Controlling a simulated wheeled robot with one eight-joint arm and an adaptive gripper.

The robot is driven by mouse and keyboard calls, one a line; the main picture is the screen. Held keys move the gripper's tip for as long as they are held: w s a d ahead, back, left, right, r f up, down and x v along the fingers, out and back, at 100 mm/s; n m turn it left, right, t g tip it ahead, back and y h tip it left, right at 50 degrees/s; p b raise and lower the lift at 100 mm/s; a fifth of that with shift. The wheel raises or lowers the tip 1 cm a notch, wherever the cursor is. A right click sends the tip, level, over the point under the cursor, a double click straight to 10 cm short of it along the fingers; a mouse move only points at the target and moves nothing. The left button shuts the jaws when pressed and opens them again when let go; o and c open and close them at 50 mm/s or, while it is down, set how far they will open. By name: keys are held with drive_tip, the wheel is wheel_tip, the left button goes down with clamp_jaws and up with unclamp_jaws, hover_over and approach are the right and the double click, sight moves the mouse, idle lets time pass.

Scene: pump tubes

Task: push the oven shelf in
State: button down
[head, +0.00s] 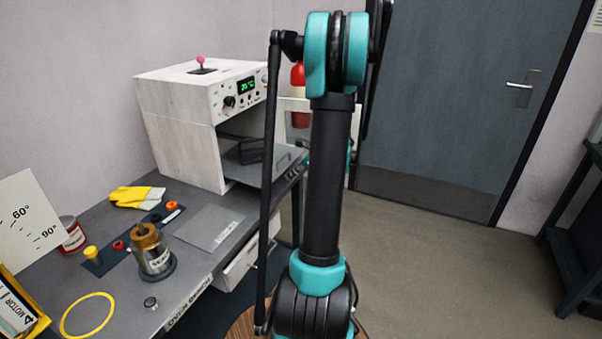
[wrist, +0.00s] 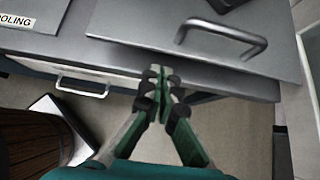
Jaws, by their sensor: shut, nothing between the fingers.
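The oven (head: 195,130) is a white box with an open front on the dark bench. Its grey shelf (head: 270,168) sticks out of the opening, with a handle (head: 283,160) on top near its front. A dark object (head: 250,150) lies on the shelf. In the wrist view the shelf (wrist: 150,25) and its handle (wrist: 225,38) fill the upper right. My gripper (wrist: 158,74) is shut and empty, its tips close to the shelf's front edge, left of the handle. I cannot tell if they touch.
Below the bench is a drawer (wrist: 83,86) with a handle, partly out. A wooden stool (wrist: 35,145) stands at the lower left.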

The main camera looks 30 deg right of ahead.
drive_tip(key=shift+w+a, duration=0.6)
drive_tip(key=shift+w, duration=0.25)
drive_tip(key=w+a, duration=0.4)
drive_tip(key=w, duration=0.1)
drive_tip(key=w+a, duration=0.4)
drive_tip(key=w, duration=0.2)
drive_tip(key=w+a, duration=0.5)
drive_tip(key=shift+w, duration=0.2)
drive_tip(key=shift+d, duration=0.1)
